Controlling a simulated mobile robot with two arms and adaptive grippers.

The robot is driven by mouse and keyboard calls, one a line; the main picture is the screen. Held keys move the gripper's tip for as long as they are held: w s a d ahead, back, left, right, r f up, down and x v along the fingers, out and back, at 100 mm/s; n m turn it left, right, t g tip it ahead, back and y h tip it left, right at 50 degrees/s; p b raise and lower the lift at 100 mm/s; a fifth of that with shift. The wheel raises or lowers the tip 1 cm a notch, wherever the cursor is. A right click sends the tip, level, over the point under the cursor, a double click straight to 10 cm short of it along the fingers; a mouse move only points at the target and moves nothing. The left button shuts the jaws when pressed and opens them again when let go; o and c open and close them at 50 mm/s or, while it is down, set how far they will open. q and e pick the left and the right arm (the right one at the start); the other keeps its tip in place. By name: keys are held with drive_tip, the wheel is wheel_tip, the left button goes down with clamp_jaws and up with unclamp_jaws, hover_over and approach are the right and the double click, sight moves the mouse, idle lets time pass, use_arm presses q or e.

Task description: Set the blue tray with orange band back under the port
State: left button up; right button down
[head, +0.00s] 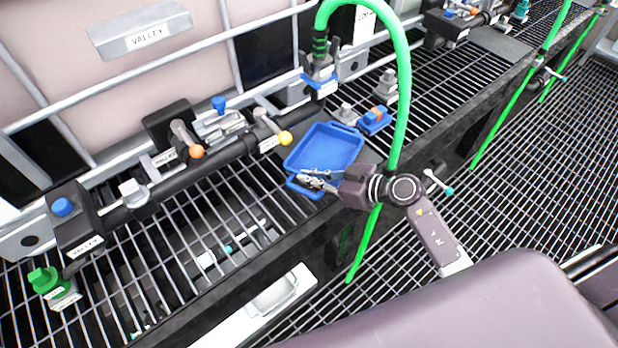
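The blue tray (328,146) is shallow and looks empty, with a loop handle at its near left end and another at its far right end. It lies at the front side of the grated bench, below and right of the pipe. I cannot make out an orange band on it. My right gripper (308,178) reaches in from the right, its metal fingers over the tray's near end beside the near handle. The fingers look close together, but whether they hold the handle is unclear. My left gripper is out of view. Which port is meant is unclear.
A black pipe (225,158) carries a yellow-tipped valve handle (285,138) and an orange-tipped one (196,152). A blue-and-orange block (374,120) sits right of the tray.

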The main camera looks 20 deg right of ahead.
drive_tip(key=c, duration=2.2)
unclamp_jaws()
drive_tip(key=shift+o, duration=0.2)
drive_tip(key=v, duration=1.2)
drive_tip(key=shift+r, duration=0.1)
